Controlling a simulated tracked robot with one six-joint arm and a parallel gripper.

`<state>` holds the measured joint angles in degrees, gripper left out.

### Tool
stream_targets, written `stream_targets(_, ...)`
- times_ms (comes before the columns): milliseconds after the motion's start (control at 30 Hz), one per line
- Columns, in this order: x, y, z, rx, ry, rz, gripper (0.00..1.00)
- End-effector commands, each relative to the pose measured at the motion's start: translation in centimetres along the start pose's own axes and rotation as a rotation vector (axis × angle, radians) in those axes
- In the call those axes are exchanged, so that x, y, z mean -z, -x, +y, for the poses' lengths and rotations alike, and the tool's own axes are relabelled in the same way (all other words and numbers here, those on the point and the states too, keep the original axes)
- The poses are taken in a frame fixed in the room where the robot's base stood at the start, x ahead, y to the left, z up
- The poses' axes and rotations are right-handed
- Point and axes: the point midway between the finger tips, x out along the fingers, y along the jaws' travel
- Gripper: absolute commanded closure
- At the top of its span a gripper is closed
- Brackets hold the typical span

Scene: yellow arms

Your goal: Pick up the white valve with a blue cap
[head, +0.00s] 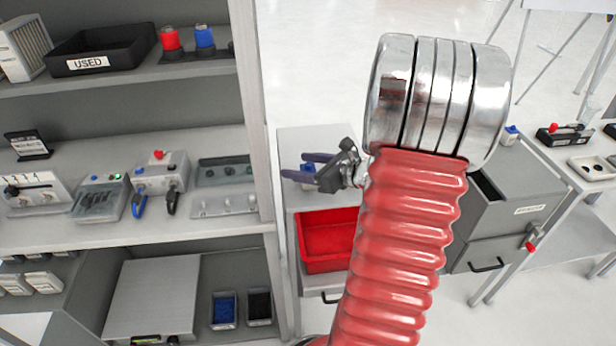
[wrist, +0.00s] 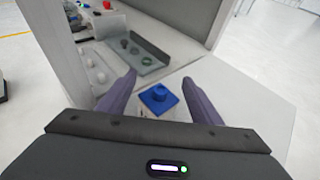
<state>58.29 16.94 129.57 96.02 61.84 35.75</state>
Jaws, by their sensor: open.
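In the wrist view, a blue square piece with a round blue knob (wrist: 157,97) sits between my two finger tips, above a pale surface. A little white shows at its near edge, which fits the white valve with a blue cap, but its body is mostly hidden below. My gripper (wrist: 157,88) is open, with one purple finger on each side and a gap to the blue piece. In the head view my gripper (head: 294,166) points left over the white cabinet top; I cannot make out the valve there. A small white thing with a blue top (head: 510,134) stands right of my arm.
The shelf unit (head: 262,120) rises just left of my gripper, with a grey tray (head: 224,203) on its middle shelf. A red bin (head: 325,245) sits below the cabinet top. Red (head: 171,40) and blue (head: 204,37) caps stand on the upper shelf.

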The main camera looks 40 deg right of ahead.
Motion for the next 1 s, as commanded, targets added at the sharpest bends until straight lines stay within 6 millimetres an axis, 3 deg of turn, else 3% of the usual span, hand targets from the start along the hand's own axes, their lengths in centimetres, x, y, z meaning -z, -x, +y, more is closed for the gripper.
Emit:
stream_targets(167,0.04,-1.57,0.03,0.000,-0.001,0.001,0.41)
stream_targets(700,0.02,-1.58,-0.01,0.002,-0.001,0.000,0.41)
stream_targets(1000,0.02,-1.58,-0.01,0.002,0.000,0.000,0.62)
